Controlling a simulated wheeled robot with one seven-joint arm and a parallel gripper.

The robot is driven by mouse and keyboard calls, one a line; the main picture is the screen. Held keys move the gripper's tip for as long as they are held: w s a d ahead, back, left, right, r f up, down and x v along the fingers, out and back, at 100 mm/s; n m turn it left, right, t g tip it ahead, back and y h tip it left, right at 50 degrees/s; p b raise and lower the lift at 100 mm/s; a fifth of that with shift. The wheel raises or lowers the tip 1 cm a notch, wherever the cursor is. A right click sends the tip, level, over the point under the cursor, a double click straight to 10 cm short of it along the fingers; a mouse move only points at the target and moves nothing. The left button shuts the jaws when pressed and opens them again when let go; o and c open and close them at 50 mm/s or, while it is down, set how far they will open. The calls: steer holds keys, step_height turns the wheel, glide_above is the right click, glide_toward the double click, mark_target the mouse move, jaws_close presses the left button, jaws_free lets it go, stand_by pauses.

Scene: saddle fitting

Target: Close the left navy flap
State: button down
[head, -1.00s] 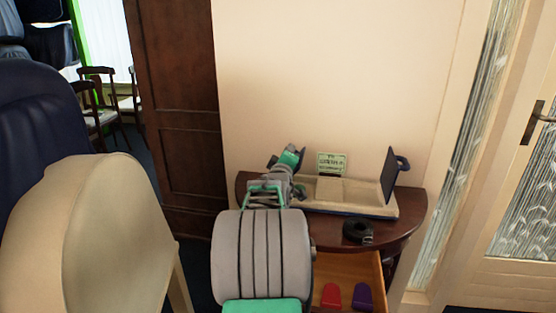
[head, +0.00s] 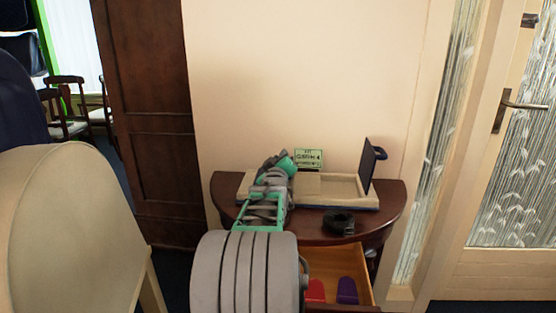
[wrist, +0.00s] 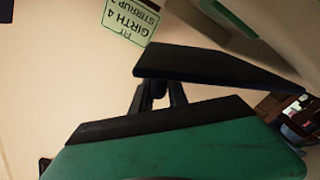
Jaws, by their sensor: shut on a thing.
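The left navy flap (wrist: 220,65) shows in the wrist view as a dark panel seen nearly edge-on, just beyond my gripper. My gripper (wrist: 157,92) has its dark fingers shut on a small dark handle at the flap. In the head view, my gripper (head: 286,163) is above the left part of the beige tray (head: 345,190), and my arm hides most of the left flap there. The right navy flap (head: 371,168) stands upright at the tray's right end, with a dark loop handle (head: 381,154) on its outer side.
A green sign (head: 309,158) stands behind the tray. A black coiled item (head: 339,223) lies on the dark half-round table (head: 393,208). An open drawer (head: 361,272) below holds a red piece (head: 316,291) and a purple piece (head: 347,290). A beige chair (head: 75,225) is at left.

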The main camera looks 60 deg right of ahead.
steer(key=shift+s+d+r, duration=0.1)
steer(key=shift+s+r, duration=0.1)
steer(key=c, duration=1.5)
jaws_free()
steer(key=shift+s, duration=0.15)
steer(key=shift+c, duration=0.2)
steer(key=shift+o, duration=0.9)
steer(key=shift+w+f, duration=0.1)
steer(key=shift+w, duration=0.1)
steer(key=p+v, duration=0.1)
steer(key=v, duration=0.6)
steer(key=shift+a, duration=0.35)
steer(key=shift+s+a, duration=0.1)
